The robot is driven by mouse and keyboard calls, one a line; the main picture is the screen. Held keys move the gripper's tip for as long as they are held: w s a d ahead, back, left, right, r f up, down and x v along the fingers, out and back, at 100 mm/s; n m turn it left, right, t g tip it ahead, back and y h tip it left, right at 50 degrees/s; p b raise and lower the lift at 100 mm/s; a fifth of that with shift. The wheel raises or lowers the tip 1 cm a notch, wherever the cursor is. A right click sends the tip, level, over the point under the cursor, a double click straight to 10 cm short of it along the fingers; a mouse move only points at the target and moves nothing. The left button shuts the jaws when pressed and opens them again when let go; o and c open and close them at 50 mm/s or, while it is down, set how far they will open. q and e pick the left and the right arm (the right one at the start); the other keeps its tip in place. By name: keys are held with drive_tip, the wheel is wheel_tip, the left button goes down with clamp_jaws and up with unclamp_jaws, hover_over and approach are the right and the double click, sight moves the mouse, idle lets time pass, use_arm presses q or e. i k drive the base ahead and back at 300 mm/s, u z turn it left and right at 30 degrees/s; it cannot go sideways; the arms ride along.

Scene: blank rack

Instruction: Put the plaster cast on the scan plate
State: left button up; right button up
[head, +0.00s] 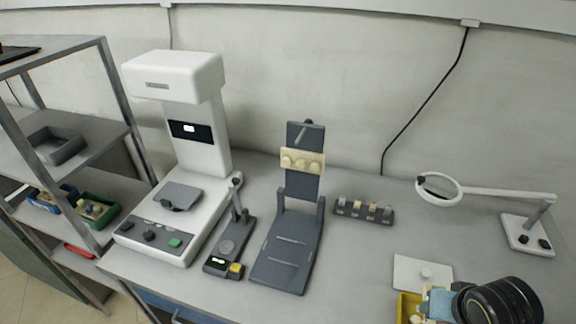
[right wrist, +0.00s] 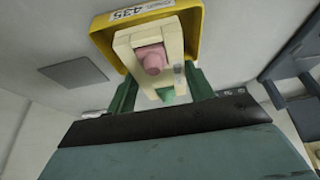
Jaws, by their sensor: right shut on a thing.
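The plaster cast (right wrist: 127,52) is a cream block with a pink stump and a green piece on it. My right gripper (right wrist: 162,92) is shut on it, one green finger on each side. The cast is at a yellow tray (right wrist: 104,38) marked 435; I cannot tell whether it touches the tray. In the head view, my right gripper (head: 437,303) and the yellow tray (head: 403,306) are at the bottom right, and my arm hides much of both. The scan plate (head: 181,194) is the grey plate on the white scanner (head: 205,140) at the left. My left gripper is not in view.
A dark stand (head: 290,250) with a cream toothed piece (head: 302,160) and a small device (head: 228,245) stand between scanner and tray. A rack of small blocks (head: 363,210), a white plate (head: 410,272) and a magnifier lamp (head: 527,232) are at the right. Shelves (head: 85,160) stand at the left.

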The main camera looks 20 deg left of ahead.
sight(178, 193)
drive_tip(key=z, duration=2.4)
drive_tip(key=k, duration=2.3)
drive_tip(key=u, duration=2.4)
